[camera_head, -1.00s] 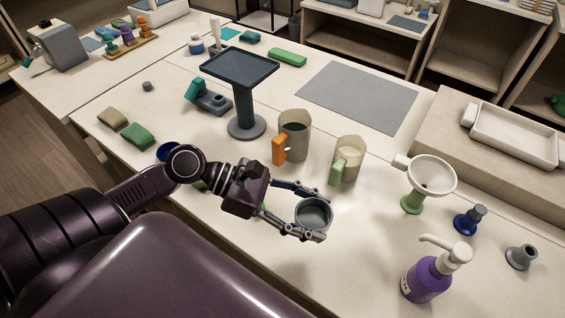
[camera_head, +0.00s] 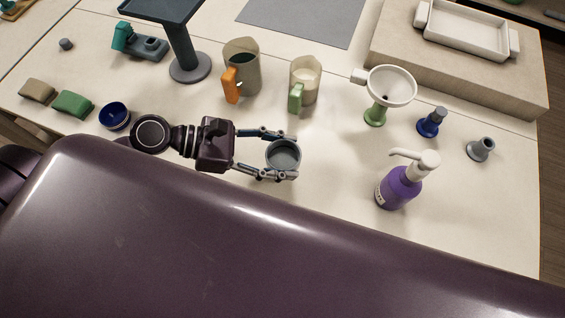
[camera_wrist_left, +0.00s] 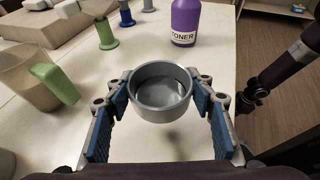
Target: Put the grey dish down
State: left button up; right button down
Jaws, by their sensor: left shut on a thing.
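The grey dish (camera_head: 284,155) is a small round open cup, held upright between the fingers of my left gripper (camera_head: 280,155). In the left wrist view the grey dish (camera_wrist_left: 161,92) sits between the two blue-padded fingers of the left gripper (camera_wrist_left: 160,100), which press on its sides. Its inside looks empty. It is over the pale table (camera_head: 330,200) near the front edge; I cannot tell whether its base touches the table.
A purple pump bottle (camera_head: 399,187) stands to the right of the dish. Behind it are a jug with a green handle (camera_head: 305,82) and one with an orange handle (camera_head: 241,68). A funnel on a green stand (camera_head: 388,88) is further right. A blue bowl (camera_head: 114,115) is left.

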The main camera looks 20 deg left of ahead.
aim_at(283, 167)
pick_arm(q)
jog(key=shift+f, duration=0.75)
notch_tip(283, 167, down, 4)
jog(key=shift+f, duration=0.1)
pick_arm(e)
jog(key=shift+w+a+f, duration=0.15)
jog(key=shift+w+a, duration=0.4)
jog(key=shift+a, duration=0.15)
pick_arm(q)
jog(key=shift+f, duration=0.1)
pick_arm(e)
jog(key=shift+d, duration=0.1)
pick_arm(q)
jog(key=o, duration=1.2)
pick_arm(e)
jog(key=shift+d, duration=0.35)
jog(key=shift+s, duration=0.1)
